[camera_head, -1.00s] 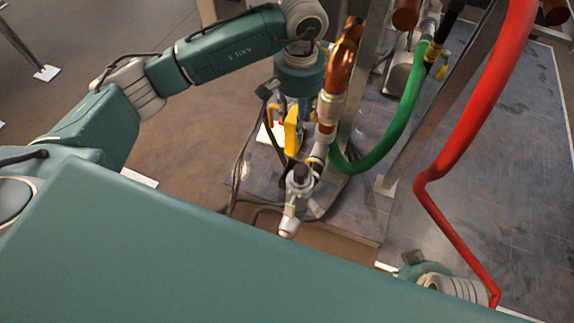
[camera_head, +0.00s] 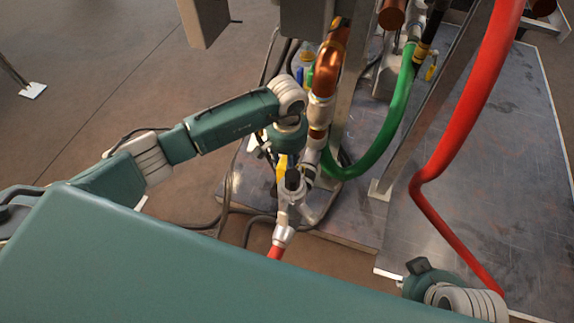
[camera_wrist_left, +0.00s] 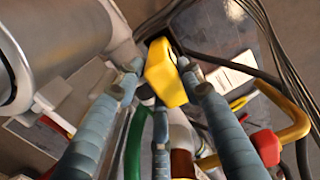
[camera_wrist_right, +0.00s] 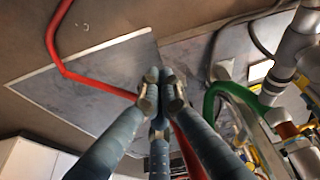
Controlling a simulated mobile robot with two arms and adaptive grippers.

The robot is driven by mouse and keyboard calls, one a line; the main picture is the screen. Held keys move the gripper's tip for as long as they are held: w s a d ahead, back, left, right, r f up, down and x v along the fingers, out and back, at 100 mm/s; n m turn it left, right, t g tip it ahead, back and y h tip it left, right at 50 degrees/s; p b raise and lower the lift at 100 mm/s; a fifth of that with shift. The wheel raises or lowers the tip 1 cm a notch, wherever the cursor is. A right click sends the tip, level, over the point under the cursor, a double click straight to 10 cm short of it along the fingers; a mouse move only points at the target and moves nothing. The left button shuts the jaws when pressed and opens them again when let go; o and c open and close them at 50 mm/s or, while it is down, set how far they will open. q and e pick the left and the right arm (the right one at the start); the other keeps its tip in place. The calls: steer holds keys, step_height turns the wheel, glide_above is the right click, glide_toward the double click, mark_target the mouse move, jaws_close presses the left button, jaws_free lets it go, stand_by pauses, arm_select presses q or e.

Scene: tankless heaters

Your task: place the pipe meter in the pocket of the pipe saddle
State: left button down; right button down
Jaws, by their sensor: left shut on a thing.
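A yellow block-like thing, which I take to be the pipe meter (camera_wrist_left: 168,75), sits between the fingertips of my left gripper (camera_wrist_left: 162,82) in the left wrist view. The gripper is shut on it. In the head view the yellow piece (camera_head: 282,167) shows below my left wrist, beside the grey pipe fitting (camera_head: 291,190); the fingers are mostly hidden there. My right gripper (camera_wrist_right: 160,92) has its fingertips together, with nothing seen between them. I cannot surely make out the pipe saddle or its pocket.
A large metal cylinder (camera_wrist_left: 60,40) is close to my left fingers. A yellow handle (camera_wrist_left: 292,118) is nearby. Open floor lies left.

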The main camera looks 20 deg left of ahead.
arm_select(q)
steer(key=shift+f, duration=0.1)
steer(key=shift+f, duration=0.1)
steer(key=c, duration=1.1)
jaws_free()
arm_select(e)
steer(key=shift+w+a+r+t, duration=0.1)
steer(key=shift+w+a+t, duration=0.15)
steer(key=shift+w, duration=0.55)
